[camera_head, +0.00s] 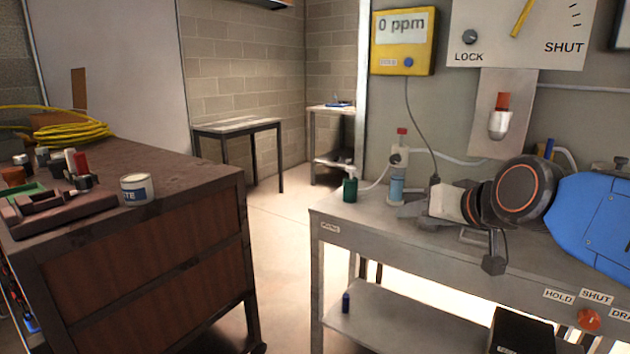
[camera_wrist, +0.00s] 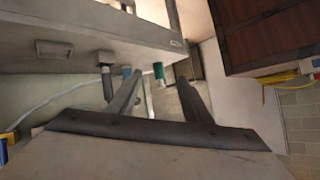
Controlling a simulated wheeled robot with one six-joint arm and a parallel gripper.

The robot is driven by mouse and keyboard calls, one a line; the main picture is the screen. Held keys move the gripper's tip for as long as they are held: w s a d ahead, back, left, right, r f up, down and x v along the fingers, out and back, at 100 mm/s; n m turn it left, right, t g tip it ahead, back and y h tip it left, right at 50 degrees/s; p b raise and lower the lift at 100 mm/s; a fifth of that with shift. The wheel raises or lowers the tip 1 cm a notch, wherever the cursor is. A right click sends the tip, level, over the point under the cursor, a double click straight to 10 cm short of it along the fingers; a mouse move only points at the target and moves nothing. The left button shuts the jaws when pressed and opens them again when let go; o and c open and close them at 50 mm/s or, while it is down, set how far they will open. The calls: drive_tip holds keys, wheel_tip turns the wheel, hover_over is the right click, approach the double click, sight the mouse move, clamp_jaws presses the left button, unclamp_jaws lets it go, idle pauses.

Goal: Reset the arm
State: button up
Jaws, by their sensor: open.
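My arm reaches in from the right in the head view, over the grey metal bench (camera_head: 340,222). My gripper (camera_head: 402,207) points left, low above or near the bench top; the exact gap cannot be told. In the wrist view my gripper (camera_wrist: 160,78) shows two dark fingers spread apart, with nothing held between them. The wrist view is upside down, with the bench (camera_wrist: 60,25) at the top. A green pump bottle (camera_head: 350,188) stands left of my gripper. A light-blue bottle (camera_head: 396,188) stands just behind it.
A yellow gas meter (camera_head: 402,42) reading 0 ppm hangs on the wall, its cable dropping behind my arm. A red-topped sensor (camera_head: 500,118) is mounted above my arm. A wooden workbench (camera_head: 150,235) with a white tin (camera_head: 137,189) stands left. Floor between the benches is clear.

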drive_tip(key=s+d+f+g+h, duration=0.1)
drive_tip(key=s+d+f+g, duration=0.2)
drive_tip(key=s+f, duration=0.6)
drive_tip(key=s+d+f+g+h, duration=0.2)
drive_tip(key=s+d+f, duration=0.3)
drive_tip(key=s+f, duration=0.4)
wheel_tip(320, 180, down, 2)
drive_tip(key=shift+s+n+g, duration=0.15)
drive_tip(key=shift+n+g, duration=0.25)
drive_tip(key=shift+g, duration=0.4)
